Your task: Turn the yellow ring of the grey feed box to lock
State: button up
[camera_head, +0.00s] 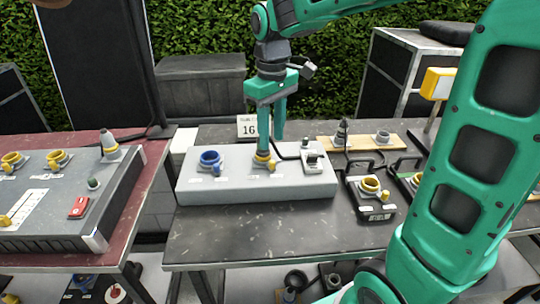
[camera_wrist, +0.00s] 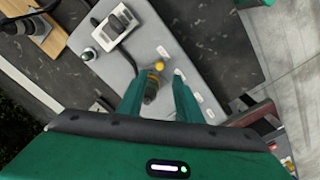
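The grey feed box (camera_head: 240,190) is a long, low light-grey box on the dark table; it also shows in the wrist view (camera_wrist: 190,72). Its yellow ring (camera_head: 262,163) sits on a socket near the middle of the top, with a small yellow knob beside it. In the wrist view the yellow ring (camera_wrist: 152,84) shows between the fingers, nearer the left one. My gripper (camera_head: 271,146) points down over it, and its fingers (camera_wrist: 160,76) are apart. One finger partly hides the ring in the head view. I cannot tell whether a finger touches it.
A blue ring socket (camera_head: 210,158) lies left on the same box, and a switch block (camera_head: 313,162) lies right. A "16" sign (camera_head: 248,127) stands behind. A dark box with a yellow ring (camera_head: 371,186) is to the right. The table front is clear.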

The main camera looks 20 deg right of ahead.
aim_at(272, 161)
notch_tip(272, 161, down, 7)
jog(key=shift+f, duration=0.1)
dwell(0.4)
grip_shut()
